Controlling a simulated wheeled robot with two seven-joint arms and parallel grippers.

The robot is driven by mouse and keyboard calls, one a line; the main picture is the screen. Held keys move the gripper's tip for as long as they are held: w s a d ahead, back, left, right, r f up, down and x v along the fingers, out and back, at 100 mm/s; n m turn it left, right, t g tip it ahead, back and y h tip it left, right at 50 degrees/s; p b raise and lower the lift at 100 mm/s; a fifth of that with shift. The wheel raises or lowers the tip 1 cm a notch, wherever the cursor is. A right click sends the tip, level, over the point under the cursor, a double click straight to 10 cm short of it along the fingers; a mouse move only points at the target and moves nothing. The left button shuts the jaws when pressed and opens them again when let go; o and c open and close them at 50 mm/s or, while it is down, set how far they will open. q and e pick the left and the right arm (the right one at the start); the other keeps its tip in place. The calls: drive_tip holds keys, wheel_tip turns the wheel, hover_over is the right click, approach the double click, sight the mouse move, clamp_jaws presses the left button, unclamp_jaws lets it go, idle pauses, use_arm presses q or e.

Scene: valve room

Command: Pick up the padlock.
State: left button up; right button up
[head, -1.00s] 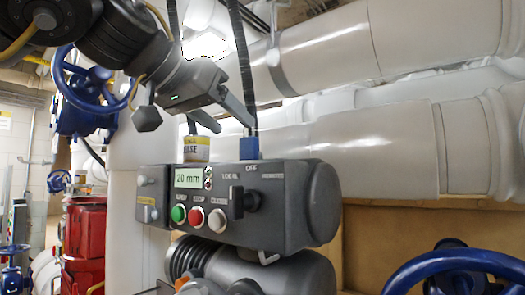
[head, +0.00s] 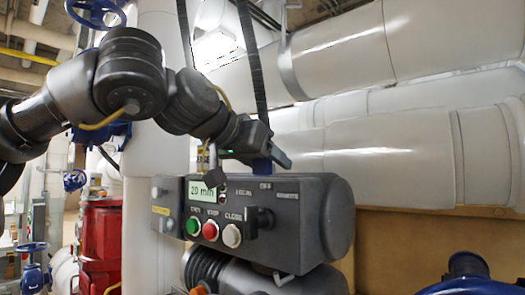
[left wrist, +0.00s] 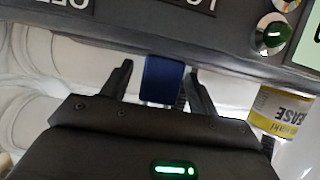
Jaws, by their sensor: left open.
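The padlock, a small blue block (head: 262,166), stands on top of the grey control box (head: 315,215) near the middle of its top edge. Part of it is hidden behind my left gripper (head: 268,157). In the left wrist view the blue padlock (left wrist: 162,80) shows between the two spread fingers of my left gripper (left wrist: 159,72), with a gap to each finger. The gripper is open and holds nothing. How far the fingertips reach down beside the padlock is hard to tell. My right gripper is in neither view.
A yellow-and-white grease can (left wrist: 280,110) stands close to the padlock on the box. The box front has a display (head: 202,190), buttons and a black selector handle (head: 250,222). Large white pipes (head: 385,155) run behind, and a blue handwheel (head: 475,287) is at lower right.

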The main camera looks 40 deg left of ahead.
use_arm(q)
drive_tip(key=shift+w+a+f, duration=0.1)
drive_tip(key=shift+w+f, duration=0.15)
drive_tip(key=shift+w, duration=0.35)
drive_tip(key=shift+s, duration=0.2)
drive_tip(key=shift+s+d+r, duration=0.1)
drive_tip(key=shift+d, duration=0.1)
drive_tip(key=shift+c, duration=1.1)
drive_tip(key=shift+a, duration=0.1)
drive_tip(key=c, duration=0.8)
